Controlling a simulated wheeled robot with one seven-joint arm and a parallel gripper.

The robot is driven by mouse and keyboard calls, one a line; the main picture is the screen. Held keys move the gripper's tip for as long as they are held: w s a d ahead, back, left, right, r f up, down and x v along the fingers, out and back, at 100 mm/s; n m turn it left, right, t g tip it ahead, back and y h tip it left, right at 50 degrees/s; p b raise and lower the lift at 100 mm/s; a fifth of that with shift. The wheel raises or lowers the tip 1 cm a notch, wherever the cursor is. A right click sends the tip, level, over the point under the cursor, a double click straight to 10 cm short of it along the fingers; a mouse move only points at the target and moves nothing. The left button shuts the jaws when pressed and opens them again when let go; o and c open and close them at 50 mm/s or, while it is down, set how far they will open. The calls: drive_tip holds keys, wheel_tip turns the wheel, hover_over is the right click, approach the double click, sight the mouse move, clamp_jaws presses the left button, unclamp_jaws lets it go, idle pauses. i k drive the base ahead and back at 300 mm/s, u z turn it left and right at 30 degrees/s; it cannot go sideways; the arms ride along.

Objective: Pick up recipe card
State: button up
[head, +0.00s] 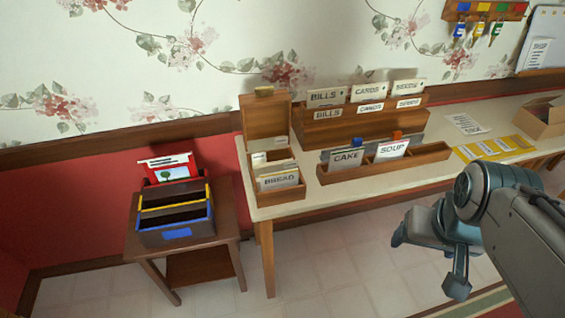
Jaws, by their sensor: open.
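Cards stand in several wooden holders on the long table (440,172). An open wooden box (266,117) with a raised lid holds cards behind a divider reading BREAD (279,179). A low wooden tray (431,155) holds a CAKE divider (346,158) and a SOUP divider (392,148), with an orange-topped piece behind SOUP. I cannot tell which card is the recipe card. My gripper (428,264) is open and empty at the right, in front of the table and apart from all cards.
A tiered wooden organizer (350,126) labelled BILLS and CARDS stands behind the tray. A small side table (145,246) at left bears a dark file box (178,239) with a red picture card (168,162). Yellow strips (497,147) and a cardboard box (538,121) lie right. Floor in front is clear.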

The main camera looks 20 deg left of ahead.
sight(393, 150)
drive_tip(key=z, duration=0.45)
drive_tip(key=i, duration=1.3)
drive_tip(key=z, duration=0.2)
